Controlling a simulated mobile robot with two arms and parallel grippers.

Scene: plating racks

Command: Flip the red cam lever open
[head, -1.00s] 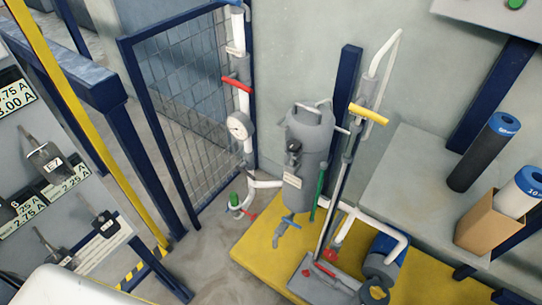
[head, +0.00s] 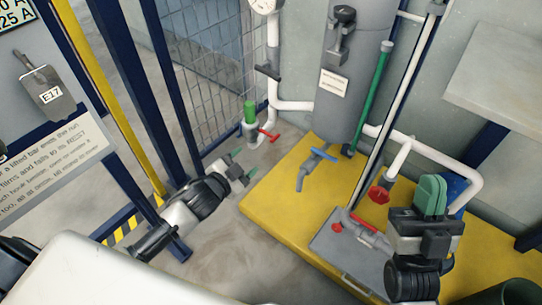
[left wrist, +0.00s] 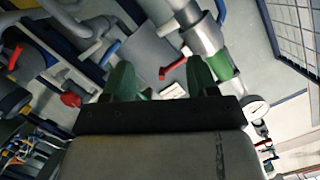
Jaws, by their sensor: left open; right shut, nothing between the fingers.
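The red cam lever (head: 268,135) sticks out to the right from the low grey coupling (head: 248,128) with a green top (head: 250,110). In the left wrist view the red lever (left wrist: 173,68) shows between my fingertips in the picture, next to the coupling. My left gripper (head: 245,165) is open and empty, just in front of and below the lever, apart from it. Its green fingers (left wrist: 160,82) frame the lever in the wrist view. My right gripper (head: 431,195) is shut and empty, over the yellow platform at right.
A grey tank (head: 345,95) stands on the yellow platform (head: 275,215), with a blue-handled tap (head: 323,155) and a red handwheel (head: 379,194). A mesh fence (head: 205,75) stands behind the coupling. White pipes (head: 292,105) run beside it. The floor before the coupling is clear.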

